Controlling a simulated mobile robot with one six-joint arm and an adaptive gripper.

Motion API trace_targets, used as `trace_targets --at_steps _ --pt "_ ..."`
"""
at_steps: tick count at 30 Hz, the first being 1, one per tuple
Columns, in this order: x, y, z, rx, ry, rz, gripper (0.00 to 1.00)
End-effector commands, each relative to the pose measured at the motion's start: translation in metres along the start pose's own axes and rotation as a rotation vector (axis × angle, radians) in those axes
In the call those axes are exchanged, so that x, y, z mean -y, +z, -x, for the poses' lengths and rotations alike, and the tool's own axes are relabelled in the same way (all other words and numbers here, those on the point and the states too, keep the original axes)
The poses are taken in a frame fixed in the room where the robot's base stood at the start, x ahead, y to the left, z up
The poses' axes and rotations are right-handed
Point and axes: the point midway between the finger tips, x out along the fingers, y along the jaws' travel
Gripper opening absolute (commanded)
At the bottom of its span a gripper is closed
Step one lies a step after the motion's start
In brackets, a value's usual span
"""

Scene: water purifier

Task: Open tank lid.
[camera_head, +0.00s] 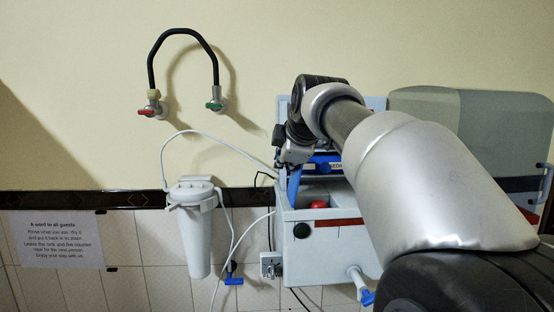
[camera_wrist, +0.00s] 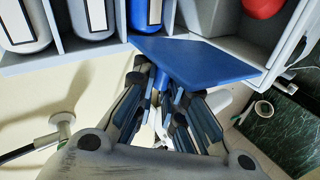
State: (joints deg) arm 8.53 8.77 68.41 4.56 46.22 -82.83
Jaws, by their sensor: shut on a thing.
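My gripper (camera_wrist: 165,82) is shut on a blue part at the panel's near edge. In the head view my gripper (camera_head: 293,152) is at the box's upper left, partly hidden by my arm. The hinge is not clear.
A white filter canister (camera_head: 197,235) with hoses hangs left of the box. A black curved pipe (camera_head: 184,33) joins two taps above it. A grey-green case (camera_head: 470,115) is at the right. A notice (camera_head: 52,239) is on the tiles.

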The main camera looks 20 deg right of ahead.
Motion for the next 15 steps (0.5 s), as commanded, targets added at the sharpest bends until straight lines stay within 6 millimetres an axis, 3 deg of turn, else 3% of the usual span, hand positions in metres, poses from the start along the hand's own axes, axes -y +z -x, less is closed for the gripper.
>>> trace_targets --at_steps 9,10,15 --pt "-0.0055 -0.0021 0.0048 -0.004 0.016 0.003 0.0" --pt "-0.0055 -0.0021 0.0048 -0.004 0.016 0.003 0.09" --pt "-0.0046 -0.0017 0.0041 -0.003 0.013 0.003 0.21"
